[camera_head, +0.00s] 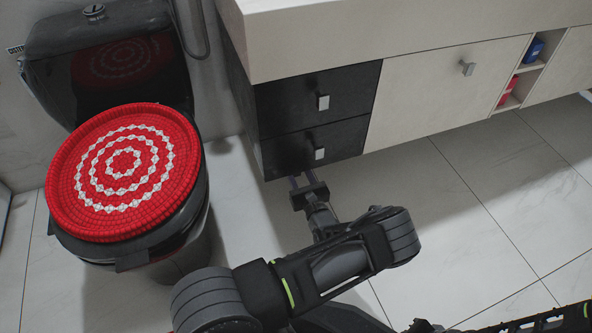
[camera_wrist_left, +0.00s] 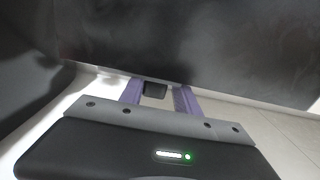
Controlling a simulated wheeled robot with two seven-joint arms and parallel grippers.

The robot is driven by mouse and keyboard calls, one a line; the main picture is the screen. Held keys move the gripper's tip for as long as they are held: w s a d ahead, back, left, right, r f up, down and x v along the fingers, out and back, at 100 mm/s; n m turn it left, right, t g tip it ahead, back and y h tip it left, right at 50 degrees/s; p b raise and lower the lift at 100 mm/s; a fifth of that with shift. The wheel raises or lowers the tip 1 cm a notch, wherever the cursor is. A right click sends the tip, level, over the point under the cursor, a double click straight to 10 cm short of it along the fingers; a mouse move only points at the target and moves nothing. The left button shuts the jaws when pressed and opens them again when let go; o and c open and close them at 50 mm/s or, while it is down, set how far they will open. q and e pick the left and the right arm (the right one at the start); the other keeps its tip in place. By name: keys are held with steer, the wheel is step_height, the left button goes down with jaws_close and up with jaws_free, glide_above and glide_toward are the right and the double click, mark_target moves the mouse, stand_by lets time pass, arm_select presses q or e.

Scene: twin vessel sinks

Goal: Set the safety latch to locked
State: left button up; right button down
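A small black block (camera_wrist_left: 155,90), which may be the safety latch, shows at the lower edge of the dark cabinet front in the left wrist view. Its locked or unlocked setting cannot be told. My left gripper (camera_head: 303,182) is at the bottom of the black drawer unit in the head view. In the wrist view its two purple fingers (camera_wrist_left: 158,98) stand apart, one on each side of the block, with gaps visible. The fingertips are partly hidden by the cabinet edge. The block cannot be made out in the head view. My right gripper's fingers are not in view.
Two black drawers (camera_head: 318,100) with metal handles sit left of a beige cabinet door (camera_head: 430,90). A black toilet with a round red-and-white lid cover (camera_head: 125,170) stands to the left. Open tiled floor (camera_head: 470,220) lies right of my left arm.

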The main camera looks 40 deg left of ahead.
mark_target(299, 174)
arm_select(q)
steer(key=shift+o, duration=1)
steer(key=shift+s, duration=0.1)
steer(key=p+v, duration=0.2)
steer(key=v, duration=0.4)
steer(key=shift+s+d+r+p, duration=0.1)
steer(key=shift+s+d+p, duration=0.05)
steer(key=shift+d+p, duration=0.25)
steer(key=shift+s+d, duration=0.3)
steer(key=shift+d, duration=0.05)
